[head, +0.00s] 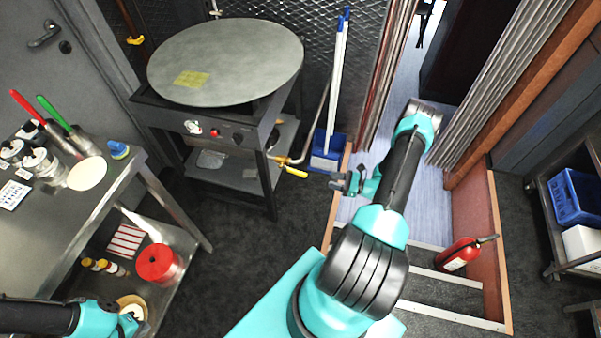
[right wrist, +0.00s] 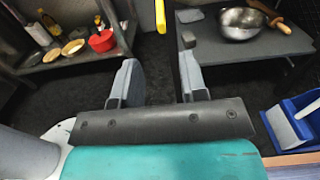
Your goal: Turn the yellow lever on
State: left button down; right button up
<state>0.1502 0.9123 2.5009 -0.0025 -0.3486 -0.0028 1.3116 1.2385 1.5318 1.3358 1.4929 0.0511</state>
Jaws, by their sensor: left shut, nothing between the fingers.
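The yellow lever (head: 296,172) sits on a brass-coloured valve at the end of a pipe, beside the front right leg of the griddle stand. In the right wrist view the yellow lever (right wrist: 160,16) shows at the top edge, its upper part cut off by the frame. My right gripper (head: 352,183) is a short way to the right of the lever. Its fingers (right wrist: 160,75) are spread with nothing between them, and the lever lies beyond them, apart. My left gripper (head: 133,322) is shut and empty at the bottom left, partly cut off, close to the prep table's lower shelf.
The griddle stand (head: 188,125) carries a round plate (head: 225,50). A blue dustpan (head: 326,150) with upright handles stands just behind the lever. The steel prep table (head: 120,165) is at left, with a red pot (head: 158,263) below. A fire extinguisher (head: 458,254) stands right.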

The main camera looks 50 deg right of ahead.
aim_at(301, 173)
jog(key=x, duration=1.4)
jog(key=shift+w+a, duration=0.15)
jog(key=shift+w, duration=0.05)
grip_shut()
